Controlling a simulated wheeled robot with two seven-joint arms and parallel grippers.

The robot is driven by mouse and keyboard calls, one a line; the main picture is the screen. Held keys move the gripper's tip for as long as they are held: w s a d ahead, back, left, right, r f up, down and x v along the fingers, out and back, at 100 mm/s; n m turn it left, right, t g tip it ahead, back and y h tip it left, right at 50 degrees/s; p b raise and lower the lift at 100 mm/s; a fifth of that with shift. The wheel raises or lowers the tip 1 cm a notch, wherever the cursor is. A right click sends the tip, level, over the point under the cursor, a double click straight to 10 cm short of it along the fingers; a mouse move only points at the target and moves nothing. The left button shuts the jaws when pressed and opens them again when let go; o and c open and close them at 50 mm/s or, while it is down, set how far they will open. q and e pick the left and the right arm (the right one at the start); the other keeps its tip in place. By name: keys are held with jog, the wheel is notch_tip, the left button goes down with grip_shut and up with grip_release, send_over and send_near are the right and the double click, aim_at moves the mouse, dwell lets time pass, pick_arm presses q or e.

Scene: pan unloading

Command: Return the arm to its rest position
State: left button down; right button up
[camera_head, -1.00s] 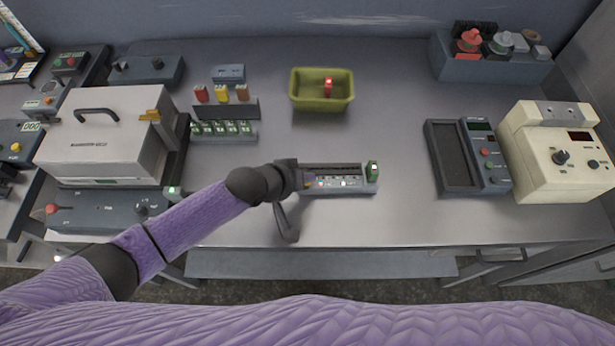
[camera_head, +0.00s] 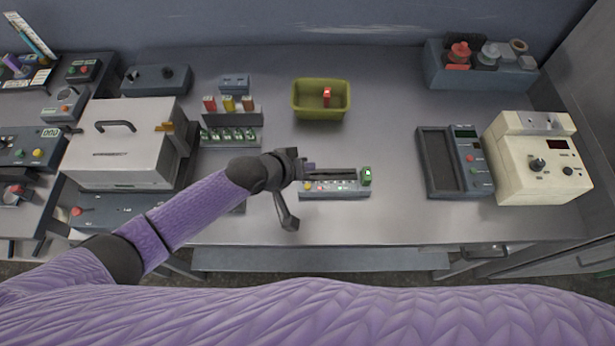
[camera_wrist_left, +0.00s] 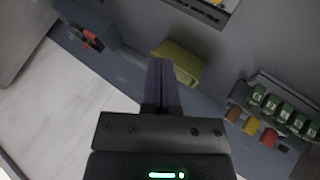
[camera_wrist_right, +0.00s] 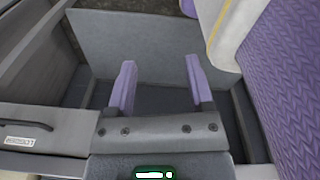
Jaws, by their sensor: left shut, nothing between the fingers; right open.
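My left gripper (camera_head: 309,168) is shut and empty. In the head view it is over the left end of a grey tray-like device (camera_head: 335,190) with small lights and a green block at its right end, and it hides part of that device. In the left wrist view its two purple fingers (camera_wrist_left: 161,85) lie together, with nothing between them. My right gripper (camera_wrist_right: 158,85) shows only in the right wrist view. Its purple fingers are apart and empty, low beside the bench front and my purple body.
A yellow-green bin (camera_head: 320,100) holds a red block (camera_head: 327,97). A white lidded machine (camera_head: 122,145) stands left, and a rack of coloured blocks (camera_head: 231,115) is beside it. A dark tray device (camera_head: 455,162) and a cream instrument (camera_head: 535,160) stand right.

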pick_arm(q)
jog(key=shift+f, duration=0.15)
pick_arm(e)
jog(key=shift+a+f, duration=0.15)
jog(key=shift+a, duration=0.1)
pick_arm(q)
jog(key=s+r+m, duration=0.2)
jog(key=s+r, duration=0.1)
jog(key=s, duration=0.5)
jog(key=s+a+r+g+y, duration=0.3)
jog(key=s+a+y, duration=0.4)
jog(key=s+a, duration=0.6)
notch_tip(320, 180, down, 30)
jog(key=a+g+b, duration=0.1)
jog(key=a+b, duration=0.1)
jog(key=b, duration=0.9)
jog(key=s+a+f+b, duration=0.1)
jog(key=s+f+b, duration=0.3)
jog(key=s+f, duration=0.2)
jog(key=s+a+f+g+b, duration=0.1)
jog(key=s+f+b, duration=0.2)
jog(key=s+f, duration=0.3)
notch_tip(320, 180, down, 5)
jog(key=shift+s+g+b, duration=0.3)
jog(key=shift+b, duration=0.05)
pick_arm(e)
notch_tip(320, 180, down, 18)
jog(key=s, duration=0.1)
jog(key=shift+s+d+f, duration=0.15)
jog(key=shift+d+f, duration=0.1)
